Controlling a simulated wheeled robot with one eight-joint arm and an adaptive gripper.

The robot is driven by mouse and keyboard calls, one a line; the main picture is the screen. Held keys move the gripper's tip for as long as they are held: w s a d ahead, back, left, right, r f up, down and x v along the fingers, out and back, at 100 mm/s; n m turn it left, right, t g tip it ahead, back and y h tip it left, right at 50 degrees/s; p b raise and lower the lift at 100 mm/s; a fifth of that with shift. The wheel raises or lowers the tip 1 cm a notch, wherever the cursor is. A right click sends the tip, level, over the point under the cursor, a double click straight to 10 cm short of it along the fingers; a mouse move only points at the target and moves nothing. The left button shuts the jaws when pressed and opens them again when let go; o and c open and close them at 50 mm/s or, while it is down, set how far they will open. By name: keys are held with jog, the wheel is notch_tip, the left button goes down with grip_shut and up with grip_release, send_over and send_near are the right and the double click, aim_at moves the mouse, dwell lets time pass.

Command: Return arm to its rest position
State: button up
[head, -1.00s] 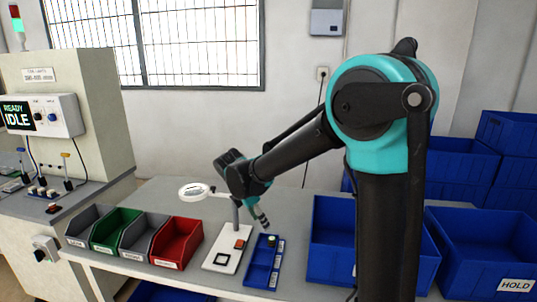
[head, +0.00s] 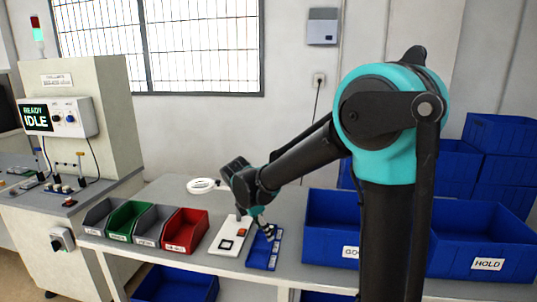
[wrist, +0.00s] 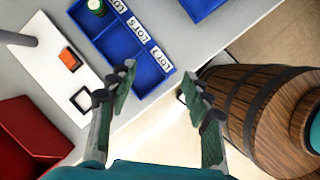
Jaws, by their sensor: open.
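My gripper (wrist: 157,84) is open and empty, with its two ridged fingers apart in the wrist view. In the head view, my gripper (head: 264,226) hangs low on the folded-down arm by the small blue tray (head: 263,262). A green-capped piece (wrist: 97,7) stands in one tray compartment; the other visible compartments look empty. My arm stretches left and down from its upright column in the head view.
A white board (head: 231,236) with a magnifier (head: 201,186) stands left of the tray. Grey, green and red bins (head: 184,231) are further left. Large blue bins, one marked HOLD (head: 487,265), stand right. A wooden barrel (wrist: 262,112) stands beyond the bench edge.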

jog(key=s+d+f+m+t+y, duration=0.1)
jog(key=s+d+f+m, duration=0.3)
jog(key=s+d+m, duration=0.4)
jog(key=s+d+f+m+y, duration=0.2)
jog(key=s+d+f+m, duration=0.2)
jog(key=s+d+m, duration=0.4)
jog(key=d+m, duration=0.4)
jog(key=m, duration=0.3)
jog(key=shift+s+d+m+t, duration=0.25)
jog(key=shift+d+m+t, duration=0.05)
jog(key=shift+t, duration=0.1)
